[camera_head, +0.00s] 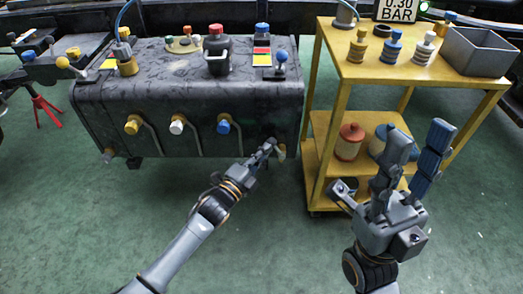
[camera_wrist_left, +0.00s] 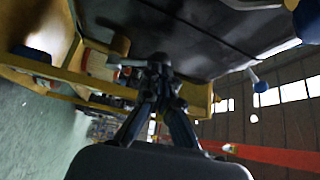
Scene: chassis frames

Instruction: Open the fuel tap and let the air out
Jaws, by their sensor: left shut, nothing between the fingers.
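The dark metal tank (camera_head: 195,95) has three lever taps on its front face, with a yellow knob (camera_head: 132,125), a white knob (camera_head: 177,127) and a blue knob (camera_head: 223,127). A small fitting (camera_head: 281,152) sits at its lower right corner; I cannot tell from its look whether it is the fuel tap. My left gripper (camera_head: 270,146) is at this fitting, fingers together, with nothing between them; its tips partly hide the fitting. In the left wrist view the fingers (camera_wrist_left: 158,68) meet below the dark underside of the tank. My right gripper (camera_head: 418,140) is open and empty, fingers raised, in front of the yellow cart.
The yellow cart (camera_head: 345,75) stands right of the tank, with several capped fittings and a grey bin (camera_head: 478,50) on top. A red canister (camera_head: 349,142) is on its lower shelf. A gauge display (camera_head: 397,9) reads 0.30 BAR. The green floor in front is clear.

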